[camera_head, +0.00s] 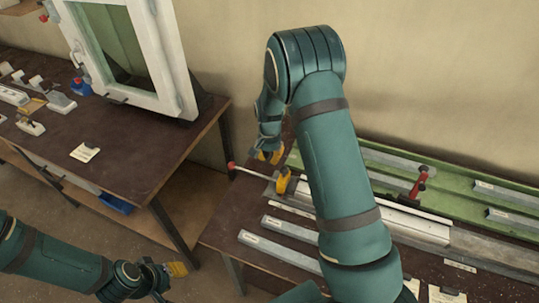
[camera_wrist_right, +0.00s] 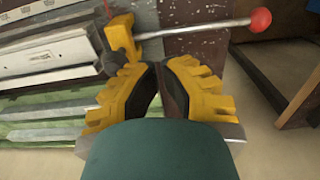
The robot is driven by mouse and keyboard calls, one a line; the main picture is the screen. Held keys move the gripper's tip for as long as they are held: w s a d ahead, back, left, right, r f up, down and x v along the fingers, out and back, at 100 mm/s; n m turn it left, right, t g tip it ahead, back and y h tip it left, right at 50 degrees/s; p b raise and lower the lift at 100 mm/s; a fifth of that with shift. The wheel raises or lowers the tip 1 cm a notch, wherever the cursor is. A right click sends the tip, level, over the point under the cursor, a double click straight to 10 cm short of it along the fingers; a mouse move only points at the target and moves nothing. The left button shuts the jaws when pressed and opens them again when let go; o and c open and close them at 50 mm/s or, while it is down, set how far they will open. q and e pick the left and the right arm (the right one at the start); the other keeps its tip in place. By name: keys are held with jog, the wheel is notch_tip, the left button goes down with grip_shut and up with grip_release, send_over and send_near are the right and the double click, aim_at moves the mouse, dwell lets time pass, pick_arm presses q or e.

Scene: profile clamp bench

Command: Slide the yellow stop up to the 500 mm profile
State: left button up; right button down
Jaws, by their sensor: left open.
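The yellow stop (camera_head: 283,180) sits at the left end of the long metal rail (camera_head: 471,249), beside a rod with a red knob (camera_head: 231,166). In the right wrist view the stop (camera_wrist_right: 122,38) is upper left, just beyond my fingers. My right gripper (camera_head: 268,155) is behind the stop and apart from it; its fingers (camera_wrist_right: 160,65) are close together with nothing visible held. My left gripper (camera_head: 178,269) is open and empty, left of the bench. Several grey profiles (camera_head: 262,246) lie about; their labels are too small to read, so I cannot pick out the 500 mm one.
A green tray (camera_head: 455,190) with labelled profiles lies along the wall. A red-handled clamp (camera_head: 420,182) stands at the rail. My right arm hides the bench middle. A second table (camera_head: 125,150) with a white window frame (camera_head: 180,75) stands left, with a floor gap between.

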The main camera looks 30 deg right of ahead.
aim_at(285, 167)
notch_tip(285, 167, down, 2)
jog(key=shift+f+b, duration=0.1)
jog(key=shift+b, duration=0.5)
jog(key=shift+s+d, duration=0.7)
jog(key=shift+s, duration=0.1)
jog(key=shift+s+d, duration=0.5)
jog(key=shift+s, duration=0.1)
jog(key=shift+s+d, duration=0.7)
jog(key=shift+s, duration=0.1)
jog(key=shift+w+a, duration=0.6)
jog(key=shift+w, duration=0.1)
notch_tip(285, 167, up, 5)
jog(key=p, duration=0.3)
jog(key=shift+p, duration=0.35)
jog(key=shift+r, duration=1.15)
